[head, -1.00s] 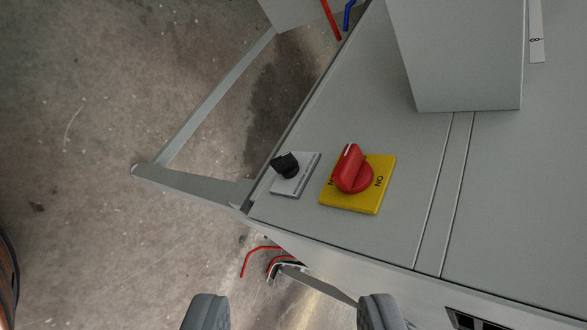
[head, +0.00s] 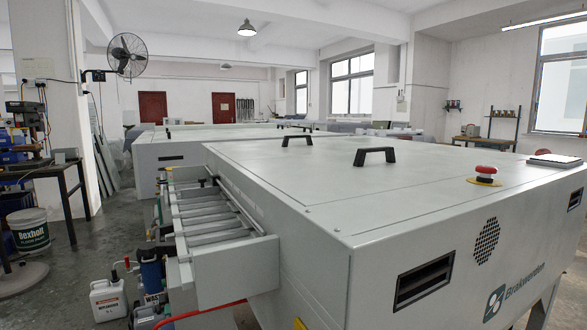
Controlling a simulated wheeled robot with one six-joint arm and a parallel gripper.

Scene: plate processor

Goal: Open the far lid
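A large grey plate processor (head: 250,215) fills the right and lower middle of the head view. Its flat top carries two black bar handles, a nearer handle (head: 375,156) and a farther handle (head: 297,140) towards the back left. The top panels, including the far panel (head: 260,155) with the farther handle, lie flat and look closed. A thin seam runs across the top between the panels. My gripper is outside the view, so its state and distance to the handles are hidden.
A roller infeed (head: 205,215) sticks out on the left. A red emergency button (head: 487,171) stands on the top at right. A white canister (head: 107,299) is on the floor, with hoses nearby.

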